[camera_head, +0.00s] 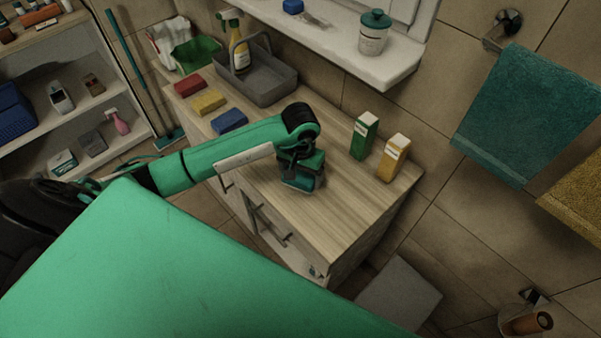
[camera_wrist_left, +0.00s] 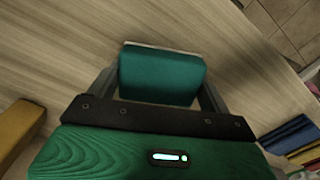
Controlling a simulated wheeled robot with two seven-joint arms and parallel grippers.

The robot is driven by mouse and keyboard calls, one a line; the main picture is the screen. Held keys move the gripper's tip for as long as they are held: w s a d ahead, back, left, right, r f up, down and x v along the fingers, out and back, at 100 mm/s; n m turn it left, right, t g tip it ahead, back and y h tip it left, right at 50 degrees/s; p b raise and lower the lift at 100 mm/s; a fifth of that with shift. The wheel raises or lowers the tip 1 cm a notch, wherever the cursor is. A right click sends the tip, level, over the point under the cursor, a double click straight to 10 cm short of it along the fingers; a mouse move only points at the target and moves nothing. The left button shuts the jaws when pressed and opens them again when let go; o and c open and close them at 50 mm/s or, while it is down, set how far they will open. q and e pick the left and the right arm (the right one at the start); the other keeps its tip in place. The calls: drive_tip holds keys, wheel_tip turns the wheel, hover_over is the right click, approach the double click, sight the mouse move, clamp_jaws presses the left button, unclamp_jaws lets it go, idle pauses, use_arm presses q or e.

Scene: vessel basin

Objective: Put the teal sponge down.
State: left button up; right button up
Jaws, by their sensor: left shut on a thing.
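The teal sponge (camera_wrist_left: 160,74) sits between the two fingers of my left gripper (camera_wrist_left: 160,85) in the left wrist view, with wood grain behind it. In the head view my left gripper (camera_head: 300,182) points down over the front middle of the wooden cabinet top (camera_head: 330,222). It is shut on the sponge, which shows there only as a dark teal block low at the fingers. I cannot tell whether the sponge touches the wood. My right gripper is in neither view.
A green carton (camera_head: 363,136) and a yellow carton (camera_head: 393,158) stand right of my gripper. Red (camera_head: 190,86), yellow (camera_head: 208,103) and blue (camera_head: 229,121) blocks lie at the left. A grey caddy (camera_head: 262,82) stands behind them. The cabinet's front right top is bare.

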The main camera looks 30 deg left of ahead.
sight(300, 174)
use_arm(q)
drive_tip(key=o, duration=0.8)
drive_tip(key=shift+r, duration=0.1)
wheel_tip(300, 174, up, 12)
drive_tip(key=b, duration=0.3)
drive_tip(key=shift+s, duration=0.1)
